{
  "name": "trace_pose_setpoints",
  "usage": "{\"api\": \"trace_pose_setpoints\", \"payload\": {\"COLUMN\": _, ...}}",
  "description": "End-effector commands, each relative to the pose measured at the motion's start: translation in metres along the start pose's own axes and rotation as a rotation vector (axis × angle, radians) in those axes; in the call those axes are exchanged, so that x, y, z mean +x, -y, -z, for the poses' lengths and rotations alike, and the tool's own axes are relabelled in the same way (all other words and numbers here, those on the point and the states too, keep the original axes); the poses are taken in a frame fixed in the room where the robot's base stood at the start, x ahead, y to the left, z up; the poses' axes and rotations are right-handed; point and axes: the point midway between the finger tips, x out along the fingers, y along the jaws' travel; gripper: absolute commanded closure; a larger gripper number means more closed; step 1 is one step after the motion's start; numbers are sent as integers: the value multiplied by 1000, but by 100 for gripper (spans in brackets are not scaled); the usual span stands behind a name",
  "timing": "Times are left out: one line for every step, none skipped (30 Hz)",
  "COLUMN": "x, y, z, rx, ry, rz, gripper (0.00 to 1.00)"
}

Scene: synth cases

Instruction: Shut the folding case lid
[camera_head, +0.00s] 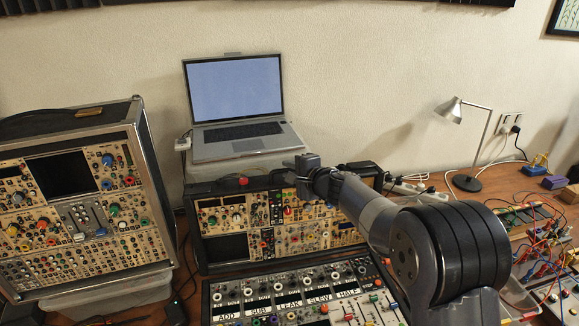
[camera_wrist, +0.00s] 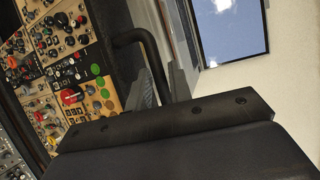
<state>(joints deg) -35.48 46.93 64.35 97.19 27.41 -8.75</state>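The middle synth case is dark-edged, with a raised upper panel (camera_head: 290,232) of knobs and small screens behind a lower panel (camera_head: 283,292) with knobs and sliders. I cannot tell which part of it is the folding lid. In the wrist view, part of a knob panel (camera_wrist: 75,70) shows at left, with a black curved handle (camera_wrist: 147,55) beside it. My gripper (camera_head: 302,168) is at the upper panel's top edge, in front of the laptop's right corner. My arm hides the case's right side.
An open laptop (camera_head: 240,138) sits on a box behind the middle case; its screen also shows in the wrist view (camera_wrist: 228,28). A tall synth case (camera_head: 82,205) stands at left. A desk lamp (camera_head: 465,180) and cabled boards (camera_head: 545,235) are at right. The wall is close behind.

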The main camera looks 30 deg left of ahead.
Motion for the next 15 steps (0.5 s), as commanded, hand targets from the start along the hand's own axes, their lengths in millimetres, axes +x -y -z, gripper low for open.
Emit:
{"api": "trace_pose_setpoints", "payload": {"x": 2, "y": 0, "z": 0, "rx": 0, "ry": 0, "rz": -1, "gripper": 80}}
{"api": "trace_pose_setpoints", "payload": {"x": 3, "y": 0, "z": 0, "rx": 0, "ry": 0, "rz": 0, "gripper": 80}}
{"api": "trace_pose_setpoints", "payload": {"x": 4, "y": 0, "z": 0, "rx": 0, "ry": 0, "rz": 0, "gripper": 80}}
{"api": "trace_pose_setpoints", "payload": {"x": 4, "y": 0, "z": 0, "rx": 0, "ry": 0, "rz": 0, "gripper": 80}}
{"api": "trace_pose_setpoints", "payload": {"x": 5, "y": 0, "z": 0, "rx": 0, "ry": 0, "rz": 1, "gripper": 80}}
{"api": "trace_pose_setpoints", "payload": {"x": 5, "y": 0, "z": 0, "rx": 0, "ry": -1, "rz": 1, "gripper": 80}}
{"api": "trace_pose_setpoints", "payload": {"x": 5, "y": 0, "z": 0, "rx": 0, "ry": -1, "rz": 1, "gripper": 80}}
{"api": "trace_pose_setpoints", "payload": {"x": 5, "y": 0, "z": 0, "rx": 0, "ry": -1, "rz": 1, "gripper": 80}}
{"api": "trace_pose_setpoints", "payload": {"x": 5, "y": 0, "z": 0, "rx": 0, "ry": 0, "rz": 1, "gripper": 80}}
{"api": "trace_pose_setpoints", "payload": {"x": 5, "y": 0, "z": 0, "rx": 0, "ry": 0, "rz": 0, "gripper": 80}}
{"api": "trace_pose_setpoints", "payload": {"x": 5, "y": 0, "z": 0, "rx": 0, "ry": 0, "rz": 0, "gripper": 80}}
{"api": "trace_pose_setpoints", "payload": {"x": 5, "y": 0, "z": 0, "rx": 0, "ry": 0, "rz": 0, "gripper": 82}}
{"api": "trace_pose_setpoints", "payload": {"x": 5, "y": 0, "z": 0, "rx": 0, "ry": 0, "rz": 0, "gripper": 84}}
{"api": "trace_pose_setpoints", "payload": {"x": 5, "y": 0, "z": 0, "rx": 0, "ry": 0, "rz": 0, "gripper": 86}}
{"api": "trace_pose_setpoints", "payload": {"x": 5, "y": 0, "z": 0, "rx": 0, "ry": 0, "rz": 0, "gripper": 90}}
